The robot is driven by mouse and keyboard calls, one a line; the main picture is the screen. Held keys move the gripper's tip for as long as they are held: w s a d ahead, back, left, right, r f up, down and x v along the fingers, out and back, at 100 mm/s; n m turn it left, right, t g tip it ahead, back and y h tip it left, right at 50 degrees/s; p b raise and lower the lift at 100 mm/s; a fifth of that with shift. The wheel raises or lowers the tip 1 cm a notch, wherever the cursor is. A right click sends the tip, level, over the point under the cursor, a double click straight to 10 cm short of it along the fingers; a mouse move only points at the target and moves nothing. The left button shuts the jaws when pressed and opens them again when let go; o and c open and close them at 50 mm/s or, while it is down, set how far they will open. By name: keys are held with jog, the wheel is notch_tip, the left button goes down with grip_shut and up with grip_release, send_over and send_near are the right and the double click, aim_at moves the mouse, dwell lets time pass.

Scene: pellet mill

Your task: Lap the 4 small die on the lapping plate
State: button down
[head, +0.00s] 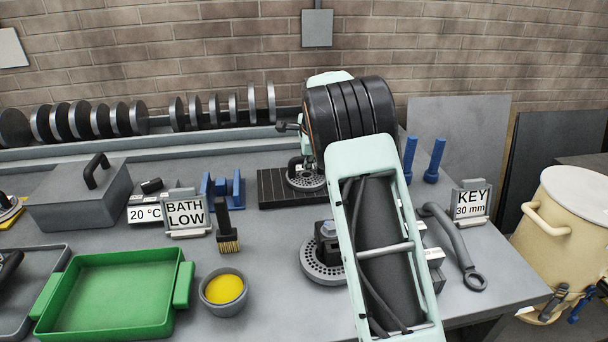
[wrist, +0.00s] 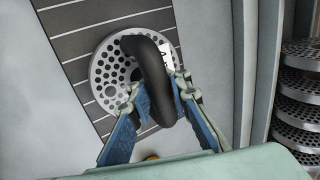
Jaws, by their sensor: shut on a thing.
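A perforated round grey die (wrist: 107,72) with a white tag lies over the dark striped lapping plate (wrist: 75,40); the tag's writing is too small to read surely. My gripper (wrist: 160,92) is shut on the thick black handle (wrist: 150,62) on top of the die. In the head view the die (head: 304,182) appears flat on the right part of the dark grooved lapping plate (head: 275,188). My arm hides most of my gripper there. I cannot tell whether the die presses on the plate.
Another perforated disc (head: 318,268) with a bolt sits in front, partly behind my arm. A brush (head: 228,240), yellow-filled bowl (head: 223,290), blue rack (head: 222,190) and green tray (head: 110,290) stand left. A wrench (head: 455,250) lies right. Stacked perforated discs (wrist: 300,105) show in the wrist view.

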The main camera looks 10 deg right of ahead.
jog(key=shift+w+a+r+p, duration=0.1)
jog(key=shift+a+p, duration=0.25)
jog(key=shift+a, duration=1.4)
jog(key=shift+a+r+p, duration=0.1)
jog(key=shift+a+p, duration=0.2)
jog(key=shift+a, duration=1.4)
jog(key=shift+d+b, duration=0.55)
jog(key=shift+d, duration=4.7)
jog(key=shift+a+p, duration=0.45)
jog(key=shift+a, duration=2.2)
